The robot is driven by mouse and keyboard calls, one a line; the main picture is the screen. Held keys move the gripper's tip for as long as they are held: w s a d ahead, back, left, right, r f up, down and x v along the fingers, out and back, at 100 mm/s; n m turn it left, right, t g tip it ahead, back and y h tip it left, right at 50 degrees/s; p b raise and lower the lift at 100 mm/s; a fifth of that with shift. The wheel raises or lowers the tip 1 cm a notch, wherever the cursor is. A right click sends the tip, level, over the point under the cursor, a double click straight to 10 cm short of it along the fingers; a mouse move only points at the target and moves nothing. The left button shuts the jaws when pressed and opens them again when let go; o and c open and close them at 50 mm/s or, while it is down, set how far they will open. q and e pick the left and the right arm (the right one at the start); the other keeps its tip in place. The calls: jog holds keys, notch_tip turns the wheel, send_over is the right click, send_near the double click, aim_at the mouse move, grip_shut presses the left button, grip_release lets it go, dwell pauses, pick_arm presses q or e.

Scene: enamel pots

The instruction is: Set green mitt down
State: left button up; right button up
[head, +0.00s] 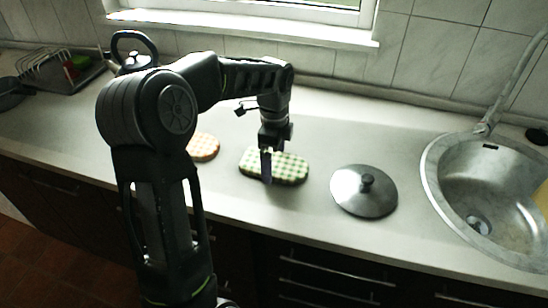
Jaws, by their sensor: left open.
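The green checked mitt (289,169) lies flat on the light counter, left of the pot lid. My left gripper (267,172) points down over the mitt's left part. It is open, and the frame does not show clearly whether its fingers touch the mitt. An orange checked mitt (205,148) lies to the left, partly hidden behind my left arm. My right gripper is not in view.
A grey pot lid (364,190) with a black knob lies right of the green mitt. A round metal sink (482,205) is at the far right. A dark kettle (133,52) and a dish rack (62,70) stand back left. The counter behind the lid is clear.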

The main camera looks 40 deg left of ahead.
aim_at(274, 162)
pick_arm(q)
jog(key=shift+r, duration=0.1)
notch_tip(274, 162, up, 12)
jog(key=p, duration=0.1)
dwell(0.4)
